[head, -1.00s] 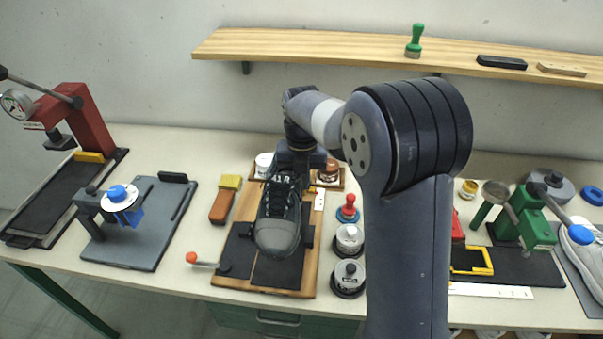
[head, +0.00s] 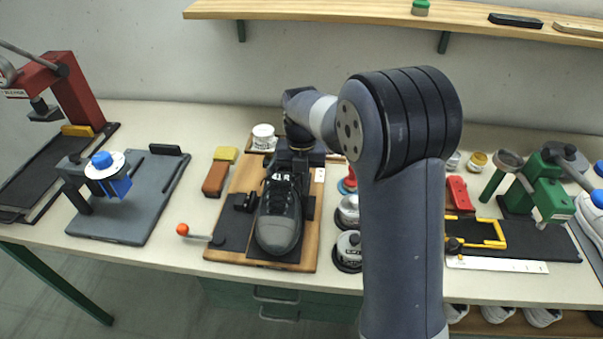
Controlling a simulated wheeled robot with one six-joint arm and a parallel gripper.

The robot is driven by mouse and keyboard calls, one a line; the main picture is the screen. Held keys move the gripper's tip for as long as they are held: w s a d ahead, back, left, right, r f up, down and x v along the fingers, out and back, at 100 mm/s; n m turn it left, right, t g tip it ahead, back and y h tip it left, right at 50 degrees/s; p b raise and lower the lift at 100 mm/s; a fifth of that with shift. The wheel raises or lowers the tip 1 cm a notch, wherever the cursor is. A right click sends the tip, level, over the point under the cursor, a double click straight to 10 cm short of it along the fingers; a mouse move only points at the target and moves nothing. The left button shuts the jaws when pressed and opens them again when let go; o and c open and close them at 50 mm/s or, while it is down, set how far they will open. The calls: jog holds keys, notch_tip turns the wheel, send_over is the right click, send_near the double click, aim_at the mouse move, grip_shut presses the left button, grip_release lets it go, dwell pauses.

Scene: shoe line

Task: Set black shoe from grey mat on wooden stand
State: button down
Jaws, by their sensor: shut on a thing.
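The black shoe (head: 279,220), marked 41 R, has its toe towards me and its heel at my gripper (head: 287,172). My gripper is shut on the heel end; its fingertips are mostly hidden behind the shoe and my wrist. The shoe is over the black pad of the wooden stand (head: 310,243), between dark side blocks, and looks level. It appears to sit at the pad, but I cannot tell whether its sole touches. A grey mat (head: 150,222) at the left has a blue-knobbed tool (head: 104,172) on it and no shoe.
An orange-tipped lever (head: 184,230) sticks out left of the stand. Round weights (head: 348,250) stand close to its right. A brown and yellow brush (head: 216,178) lies to the left. A red press (head: 80,88) and a green press (head: 548,190) stand at the sides.

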jog(key=shift+f, duration=0.45)
jog(key=shift+f+b, duration=0.4)
jog(key=shift+f, duration=0.1)
jog(key=c, duration=1.5)
grip_release()
notch_tip(320, 180, up, 11)
jog(key=shift+f, duration=0.1)
notch_tip(320, 180, down, 11)
jog(key=shift+r, duration=0.4)
